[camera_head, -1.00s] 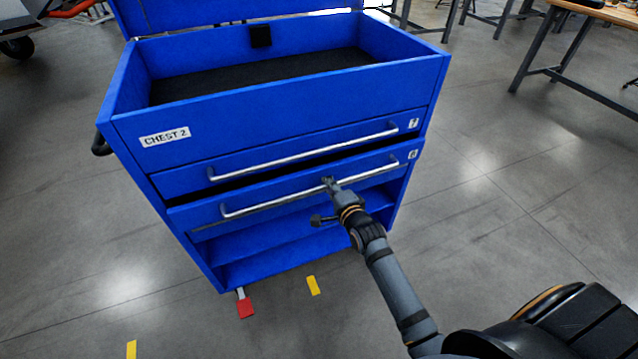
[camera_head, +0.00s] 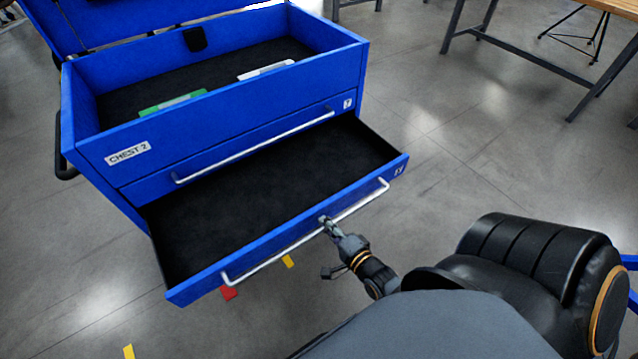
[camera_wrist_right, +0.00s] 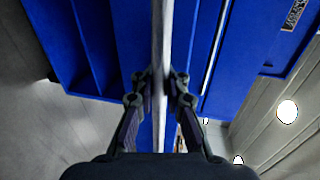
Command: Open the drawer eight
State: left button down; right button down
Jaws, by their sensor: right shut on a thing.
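The lower drawer (camera_head: 285,237) of the blue chest is pulled well out, and its black inside looks empty. Its label at the right end is too small to read surely. My right gripper (camera_head: 325,222) is shut on the drawer's long silver handle (camera_head: 262,262), right of the handle's middle. In the right wrist view, the fingers (camera_wrist_right: 160,88) close on the handle bar (camera_wrist_right: 161,40) from both sides. The drawer above (camera_head: 235,150), labelled 7, is closed. My left gripper is not in view.
The blue chest (camera_head: 90,150), labelled CHEST 2, has an open top tray with a green item (camera_head: 172,103) and a white item (camera_head: 265,70) inside. A wooden table (camera_head: 612,5) stands at the upper right. Grey floor (camera_head: 440,120) is clear right of the chest.

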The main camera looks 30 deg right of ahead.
jog(key=shift+s+r, duration=0.1)
jog(key=shift+s, duration=0.3)
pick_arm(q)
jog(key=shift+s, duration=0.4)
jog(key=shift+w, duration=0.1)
pick_arm(e)
jog(key=c, duration=1.4)
grip_release()
jog(key=shift+o, duration=0.2)
jog(key=s+r, duration=0.2)
jog(key=s, duration=0.9)
jog(key=shift+s+d+r, duration=0.15)
jog(key=shift+s+d, duration=0.1)
jog(key=shift+s, duration=0.15)
